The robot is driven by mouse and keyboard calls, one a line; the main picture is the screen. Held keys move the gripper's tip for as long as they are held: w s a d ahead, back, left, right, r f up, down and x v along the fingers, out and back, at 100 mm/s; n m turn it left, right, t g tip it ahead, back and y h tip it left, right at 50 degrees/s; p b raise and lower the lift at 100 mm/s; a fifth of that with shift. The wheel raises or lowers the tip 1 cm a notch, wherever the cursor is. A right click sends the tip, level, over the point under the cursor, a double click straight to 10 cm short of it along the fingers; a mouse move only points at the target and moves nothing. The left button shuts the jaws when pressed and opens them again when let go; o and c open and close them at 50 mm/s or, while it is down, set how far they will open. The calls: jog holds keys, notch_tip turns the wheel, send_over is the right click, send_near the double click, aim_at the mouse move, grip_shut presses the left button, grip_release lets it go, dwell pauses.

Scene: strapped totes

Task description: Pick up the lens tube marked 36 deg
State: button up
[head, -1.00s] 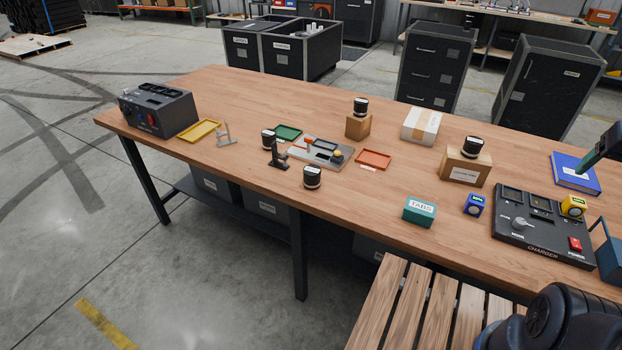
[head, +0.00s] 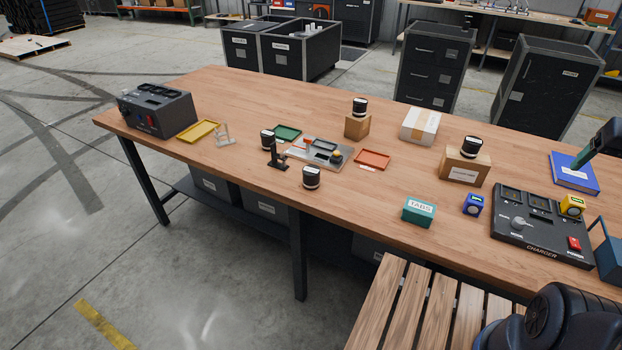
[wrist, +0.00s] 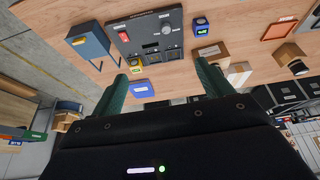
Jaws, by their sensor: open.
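Several black lens tubes with pale bands stand upright on the bench in the head view. One (head: 312,177) is near the front edge, and another (head: 267,139) is behind a black stand. A third (head: 360,107) stands on a wooden block, and one (head: 471,147) is on a cardboard box at the right. Their markings are too small to read, so I cannot tell which is 36 deg. My gripper (wrist: 160,72) is open and empty, its teal fingers apart above the bench. A dark tube (wrist: 298,68) shows by a block in the wrist view. In the head view my gripper is partly seen at the right edge, over the blue book.
The charger panel (head: 540,228), blue book (head: 574,174), teal TABS box (head: 419,211) and blue cube (head: 474,204) occupy the right. Bare wood lies between the red tray and TABS box.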

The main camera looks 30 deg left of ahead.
jog(key=w+a+n+g+y, duration=0.1)
jog(key=w+a+n, duration=0.3)
jog(key=w+a, duration=0.55)
jog(key=w+a+n+g, duration=0.1)
jog(key=w+a+n, duration=0.4)
jog(key=a, duration=0.7)
jog(key=n+g+h, duration=0.1)
jog(key=n+g, duration=0.2)
jog(key=n, duration=0.6)
send_over(311, 170)
notch_tip(311, 170, down, 20)
jog(key=shift+f, duration=0.15)
jog(key=shift+s+a+f+n, duration=0.1)
jog(key=shift+a+f+n, duration=0.1)
jog(key=shift+n, duration=0.1)
jog(key=shift+f, duration=0.3)
jog(key=f, duration=1)
jog(key=shift+d, duration=0.2)
jog(key=c, duration=1.3)
